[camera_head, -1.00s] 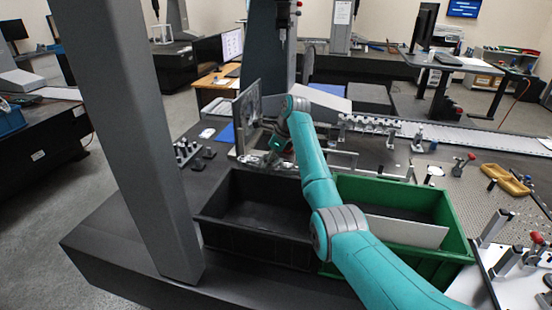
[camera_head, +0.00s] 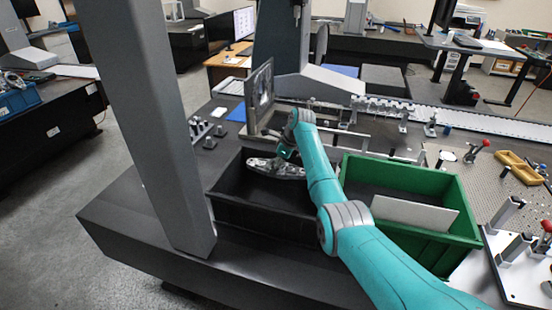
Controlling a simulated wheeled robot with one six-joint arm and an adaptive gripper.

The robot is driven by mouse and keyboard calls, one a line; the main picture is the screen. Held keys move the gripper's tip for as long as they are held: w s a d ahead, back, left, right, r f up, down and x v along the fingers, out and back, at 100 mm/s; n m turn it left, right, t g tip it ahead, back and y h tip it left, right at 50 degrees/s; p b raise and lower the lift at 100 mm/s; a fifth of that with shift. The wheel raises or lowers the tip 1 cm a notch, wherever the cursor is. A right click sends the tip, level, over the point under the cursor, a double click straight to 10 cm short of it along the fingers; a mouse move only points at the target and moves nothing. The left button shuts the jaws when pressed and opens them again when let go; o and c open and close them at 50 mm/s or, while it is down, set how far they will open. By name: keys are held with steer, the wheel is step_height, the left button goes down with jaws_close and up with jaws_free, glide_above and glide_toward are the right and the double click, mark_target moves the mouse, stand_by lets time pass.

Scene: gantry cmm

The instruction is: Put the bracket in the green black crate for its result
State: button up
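The bracket (camera_head: 268,168), a long silver metal part, shows in the head view over the back part of the black crate (camera_head: 250,212). My gripper (camera_head: 286,158) is at the bracket's upper right side and appears shut on it; the fingertips are too small to make out clearly. I cannot tell whether the bracket touches the crate floor. The green crate (camera_head: 462,205), with a dark inside, stands to the right of the black one. My arm hides the gap between the two crates.
A pale divider plate (camera_head: 415,214) stands in the green crate. An upright dark plate (camera_head: 260,95) stands behind the black crate. Small posts (camera_head: 207,133) stand to the left. A perforated plate with a yellow tray (camera_head: 520,168) lies to the right.

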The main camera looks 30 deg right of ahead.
mark_target(288, 169)
steer(key=shift+f, duration=5.4)
steer(key=shift+f, duration=0.65)
steer(key=o, duration=1.6)
steer(key=shift+o, duration=0.2)
steer(key=v, duration=1.1)
steer(key=shift+s+d+r, duration=0.1)
steer(key=shift+s+r, duration=0.1)
steer(key=shift+r, duration=0.15)
